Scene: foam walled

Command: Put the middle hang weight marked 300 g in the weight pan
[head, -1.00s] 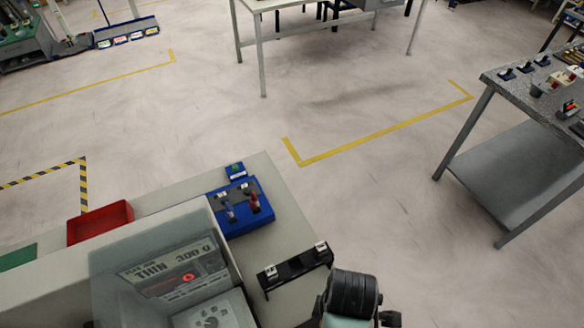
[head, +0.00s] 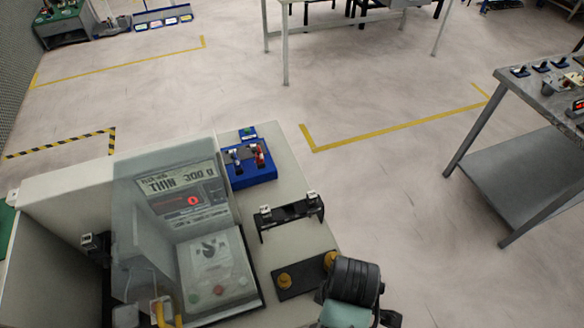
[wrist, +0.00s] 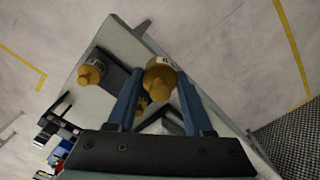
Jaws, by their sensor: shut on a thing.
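My gripper (wrist: 160,82) is shut on a brass-coloured weight (wrist: 158,76) in the wrist view. Its blue fingers lie on either side of the weight, which has a small pale label too small to read. A second brass weight (wrist: 92,72) stands on a dark rack (wrist: 114,76) to the left. Part of another brass piece (wrist: 141,106) shows below the held weight. In the head view, brass weights (head: 285,281) show by the dark rack (head: 298,282); my arm hides the fingers. I cannot make out the weight pan.
A black bracket (head: 290,214) and a blue switch box (head: 246,164) stand on the pale bench (head: 283,172). A grey metal table (head: 520,140) is at the right. The floor between is clear.

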